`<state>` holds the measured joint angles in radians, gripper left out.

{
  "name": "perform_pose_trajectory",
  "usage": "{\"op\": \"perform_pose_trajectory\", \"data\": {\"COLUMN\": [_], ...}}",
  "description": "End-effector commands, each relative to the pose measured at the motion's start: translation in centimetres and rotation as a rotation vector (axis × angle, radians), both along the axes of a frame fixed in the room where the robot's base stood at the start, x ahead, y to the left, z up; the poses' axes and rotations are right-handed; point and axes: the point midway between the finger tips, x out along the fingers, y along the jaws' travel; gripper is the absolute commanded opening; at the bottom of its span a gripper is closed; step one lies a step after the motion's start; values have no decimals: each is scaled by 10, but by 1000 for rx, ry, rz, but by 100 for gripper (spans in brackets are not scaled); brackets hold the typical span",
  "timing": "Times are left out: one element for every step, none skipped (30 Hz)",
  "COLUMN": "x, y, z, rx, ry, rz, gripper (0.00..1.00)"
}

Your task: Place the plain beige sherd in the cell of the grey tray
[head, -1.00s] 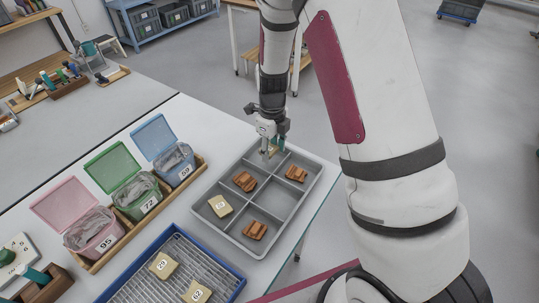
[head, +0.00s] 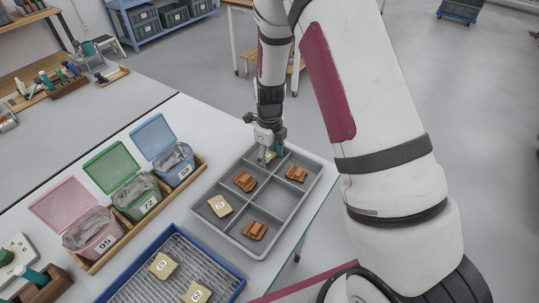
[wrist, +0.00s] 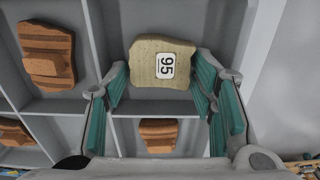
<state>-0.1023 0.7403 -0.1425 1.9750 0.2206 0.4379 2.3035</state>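The plain beige sherd (wrist: 150,70), with a white label reading 95, shows in the wrist view between the fingertips of my gripper (wrist: 162,75). The fingertips meet its left and right sides, and my gripper is shut on it. In the head view, my gripper (head: 268,150) points down into the far cell of the grey tray (head: 204,217), and the sherd (head: 271,156) is partly hidden by the fingers. The sherd is low over or on that cell's floor; I cannot tell whether it touches.
Orange-brown ridged sherds (head: 245,181) (head: 296,173) (head: 255,230) and another labelled beige sherd (head: 220,206) occupy other tray cells. A blue-rimmed rack (head: 178,227) holds more beige sherds (head: 162,265). Lidded pink, green and blue boxes (head: 140,196) stand open at left. The table edge runs close right of the tray.

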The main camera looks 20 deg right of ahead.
Motion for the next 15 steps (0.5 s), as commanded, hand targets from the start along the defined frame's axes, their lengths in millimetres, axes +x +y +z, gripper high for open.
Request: {"op": "perform_pose_trajectory", "data": {"x": [0, 0, 0, 0, 0, 0, 0, 0, 0, 0, 1, 1, 1, 1, 1], "y": [0, 0, 0, 0, 0, 0, 0, 0, 0, 0, 0, 0, 0, 0, 1], "z": [0, 0, 0, 0, 1, 2, 4, 6, 10, 13, 18, 25, 31, 37, 46], "rx": [0, 0, 0, 0, 0, 0, 1, 1, 0, 0, 0, 0, 0, 0, -1], "ry": [0, 0, 0, 0, 0, 0, -1, -1, -1, -1, -3, -4, -4, -5, -4], "rz": [0, 0, 0, 0, 0, 0, 0, 0, 1, 1, 1, 1, 1, 0, 1], "gripper": [51, 51, 51, 51, 51, 51, 51, 51, 51, 51, 51, 51, 51, 51, 51]}}
